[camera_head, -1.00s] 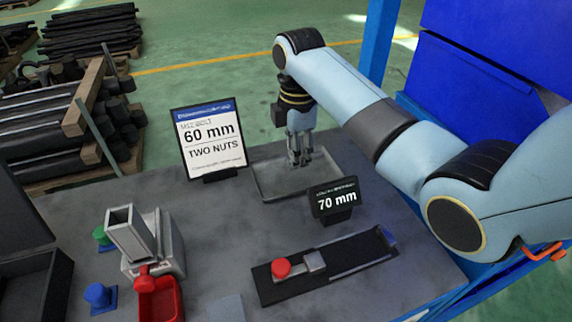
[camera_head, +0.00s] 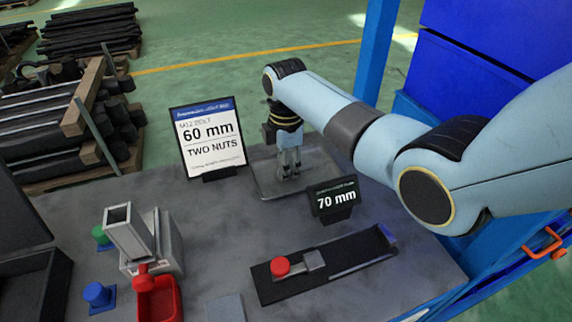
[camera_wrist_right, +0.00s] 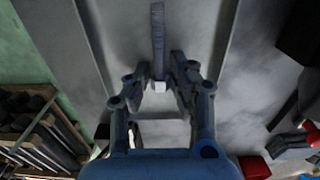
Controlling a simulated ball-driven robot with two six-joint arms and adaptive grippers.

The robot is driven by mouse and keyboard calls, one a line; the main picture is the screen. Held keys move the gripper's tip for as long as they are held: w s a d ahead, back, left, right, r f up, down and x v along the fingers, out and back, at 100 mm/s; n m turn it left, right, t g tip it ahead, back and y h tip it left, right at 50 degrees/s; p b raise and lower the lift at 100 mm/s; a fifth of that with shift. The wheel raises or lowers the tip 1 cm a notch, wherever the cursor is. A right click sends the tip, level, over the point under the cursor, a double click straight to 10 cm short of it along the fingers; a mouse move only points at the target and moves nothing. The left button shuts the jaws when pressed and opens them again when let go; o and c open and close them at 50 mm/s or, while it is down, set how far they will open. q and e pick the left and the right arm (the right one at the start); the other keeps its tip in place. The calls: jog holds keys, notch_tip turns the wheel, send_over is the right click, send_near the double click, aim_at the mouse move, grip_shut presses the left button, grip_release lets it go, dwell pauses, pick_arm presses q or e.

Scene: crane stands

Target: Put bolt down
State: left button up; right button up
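My right gripper (camera_head: 288,176) is low over the shallow grey tray (camera_head: 262,190) at the back of the bench. In the right wrist view the two fingers of the right gripper (camera_wrist_right: 160,68) sit close on either side of a dark grey bolt (camera_wrist_right: 158,28), and the gripper looks shut on it. The bolt's bright end shows between the fingers and its shank points away. I cannot tell whether the bolt touches the tray. The bolt is too small to make out in the head view. My left gripper is not in view.
A "60 mm, two nuts" sign (camera_head: 208,137) stands left of the tray. A "70 mm" display (camera_head: 335,198) stands just in front of it. A sliding gauge with a red knob (camera_head: 281,266), a red bin (camera_head: 160,300) and a grey chute (camera_head: 128,232) are nearer. The bench between is clear.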

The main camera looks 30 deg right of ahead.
jog(key=o, duration=0.4)
jog(key=shift+c, duration=0.2)
jog(key=shift+r, duration=0.1)
notch_tip(320, 180, up, 12)
dwell(0.6)
